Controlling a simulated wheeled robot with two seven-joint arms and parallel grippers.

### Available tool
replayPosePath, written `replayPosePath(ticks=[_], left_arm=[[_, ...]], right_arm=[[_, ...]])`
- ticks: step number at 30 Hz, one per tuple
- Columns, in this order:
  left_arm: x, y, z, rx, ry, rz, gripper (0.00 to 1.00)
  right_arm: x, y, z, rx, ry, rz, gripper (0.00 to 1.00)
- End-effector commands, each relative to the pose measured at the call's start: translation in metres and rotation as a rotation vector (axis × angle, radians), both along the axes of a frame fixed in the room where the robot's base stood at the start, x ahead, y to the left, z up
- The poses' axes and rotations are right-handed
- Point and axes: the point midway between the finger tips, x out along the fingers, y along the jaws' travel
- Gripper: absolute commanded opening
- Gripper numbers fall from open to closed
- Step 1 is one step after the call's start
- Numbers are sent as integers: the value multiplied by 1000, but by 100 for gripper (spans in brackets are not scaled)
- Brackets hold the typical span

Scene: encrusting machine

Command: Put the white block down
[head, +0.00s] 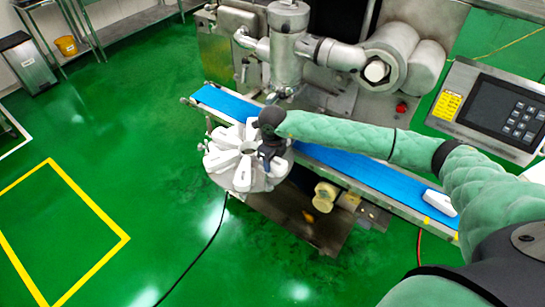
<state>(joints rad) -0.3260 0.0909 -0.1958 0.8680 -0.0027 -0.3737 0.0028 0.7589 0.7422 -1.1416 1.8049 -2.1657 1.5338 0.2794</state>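My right gripper (271,162) reaches over the right part of this ring and points down. Its fingers are small and dark here, so I cannot tell whether they are open or shut on a block. Another white block (440,203) lies on the blue belt (345,165) near its right end. My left gripper is not in view.
The steel machine (287,45) with its pipes rises behind the belt. A control panel (495,107) stands at the right. A black cable (205,250) runs over the green floor.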

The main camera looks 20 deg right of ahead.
Motion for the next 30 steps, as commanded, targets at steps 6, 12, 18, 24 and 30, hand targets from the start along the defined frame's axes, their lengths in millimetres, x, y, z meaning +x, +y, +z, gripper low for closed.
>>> replayPosePath(ticks=[6, 12, 18, 24, 30], left_arm=[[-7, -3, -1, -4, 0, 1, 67], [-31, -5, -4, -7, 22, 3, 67], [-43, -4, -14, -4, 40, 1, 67], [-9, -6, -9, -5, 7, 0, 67], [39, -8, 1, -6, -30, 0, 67]], right_arm=[[-7, -1, -10, -7, 17, 1, 64], [-8, -1, -3, -8, 18, 2, 64], [-6, 0, 8, -5, 14, 2, 68], [-4, 0, 25, -4, 8, 2, 68], [-3, 0, 50, -3, 5, 2, 68]])
